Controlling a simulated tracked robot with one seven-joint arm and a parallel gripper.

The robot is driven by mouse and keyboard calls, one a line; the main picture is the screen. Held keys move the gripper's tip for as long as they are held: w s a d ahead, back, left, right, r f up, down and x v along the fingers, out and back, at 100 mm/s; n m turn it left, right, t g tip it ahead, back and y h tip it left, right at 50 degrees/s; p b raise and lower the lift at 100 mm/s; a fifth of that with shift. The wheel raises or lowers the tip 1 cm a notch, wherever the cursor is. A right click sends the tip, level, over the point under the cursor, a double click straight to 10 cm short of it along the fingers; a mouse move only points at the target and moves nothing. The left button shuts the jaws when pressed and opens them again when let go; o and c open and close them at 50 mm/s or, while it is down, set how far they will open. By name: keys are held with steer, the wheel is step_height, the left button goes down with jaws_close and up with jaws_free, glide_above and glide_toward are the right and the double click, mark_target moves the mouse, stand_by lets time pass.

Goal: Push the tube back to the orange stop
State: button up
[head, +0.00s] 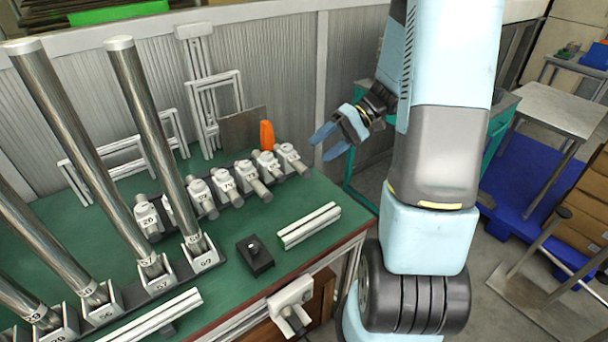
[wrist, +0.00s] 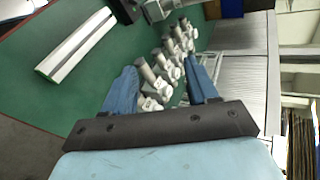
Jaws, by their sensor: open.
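The orange stop (head: 267,135) stands upright at the back of the green bench, behind a row of numbered white clamps (head: 245,173). Short metal tubes (head: 261,189) stick out of the clamps towards the front; I cannot tell which tube the task means. My gripper (head: 322,147) is open and empty, to the right of the row and above the bench's right edge. In the wrist view, my blue fingers (wrist: 160,66) are spread, with the clamp row (wrist: 172,62) showing beyond and between them. The orange stop is not visible in the wrist view.
Tall metal tubes (head: 142,140) lean in numbered holders at the bench's left. A black block (head: 255,256) and a white rail (head: 309,226) lie in front of the clamps. A dark plate (head: 243,129) and white frames (head: 212,100) stand behind. Bare green bench top lies between.

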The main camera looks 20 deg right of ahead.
steer(key=w+d+f+m+t+y, duration=0.35)
steer(key=d+f, duration=0.25)
steer(key=f, duration=0.4)
steer(key=m+t, duration=0.2)
steer(key=t, duration=0.4)
glide_toward(310, 174)
steer(key=shift+y, duration=0.25)
steer(key=x, duration=1.1)
steer(key=shift+w+f, duration=0.2)
steer(key=shift+f, duration=0.05)
jaws_close()
steer(key=shift+a, duration=0.1)
